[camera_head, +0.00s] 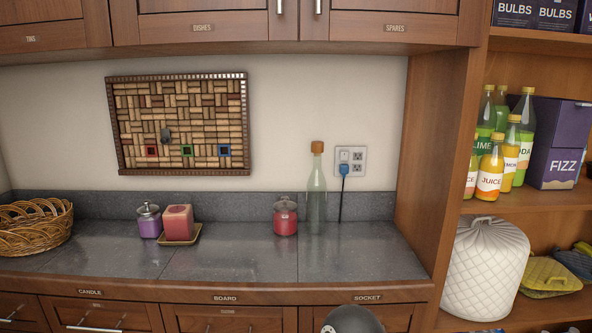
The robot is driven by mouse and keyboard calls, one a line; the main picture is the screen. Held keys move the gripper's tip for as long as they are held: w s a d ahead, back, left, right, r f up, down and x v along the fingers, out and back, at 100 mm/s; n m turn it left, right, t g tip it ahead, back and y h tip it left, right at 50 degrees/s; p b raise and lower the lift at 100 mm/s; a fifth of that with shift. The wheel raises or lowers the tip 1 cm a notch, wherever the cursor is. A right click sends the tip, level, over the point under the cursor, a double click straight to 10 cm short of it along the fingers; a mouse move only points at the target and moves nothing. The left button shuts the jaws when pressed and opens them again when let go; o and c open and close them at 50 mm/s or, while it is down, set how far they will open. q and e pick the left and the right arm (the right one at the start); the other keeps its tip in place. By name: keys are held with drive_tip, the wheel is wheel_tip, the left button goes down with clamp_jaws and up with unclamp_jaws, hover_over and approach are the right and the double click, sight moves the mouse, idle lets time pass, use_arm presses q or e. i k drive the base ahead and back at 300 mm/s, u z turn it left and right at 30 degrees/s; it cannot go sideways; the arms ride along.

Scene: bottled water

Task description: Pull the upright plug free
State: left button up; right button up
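A small blue plug (344,169) sits at the lower left of the white wall socket plate (359,168), above the counter. A dark cord (341,205) hangs straight down from it towards the counter. A clear greenish bottle (316,198) stands upright just left of the plug, with a brown stopper (317,147) in its neck. Neither of my grippers is in view.
The grey counter (120,264) has clear room in front. A red lidded jar (285,218) stands left of the bottle; a candle (178,222), purple jar (149,221) and basket (35,226) are farther left. A wooden cabinet side (432,150) bounds the right.

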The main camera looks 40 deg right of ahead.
sight(343, 168)
drive_tip(key=z, duration=1.1)
drive_tip(key=i, duration=0.1)
drive_tip(key=u, duration=2.15)
drive_tip(key=k, duration=1.65)
drive_tip(key=z, duration=1.25)
drive_tip(key=i, duration=1)
drive_tip(key=u, duration=0.1)
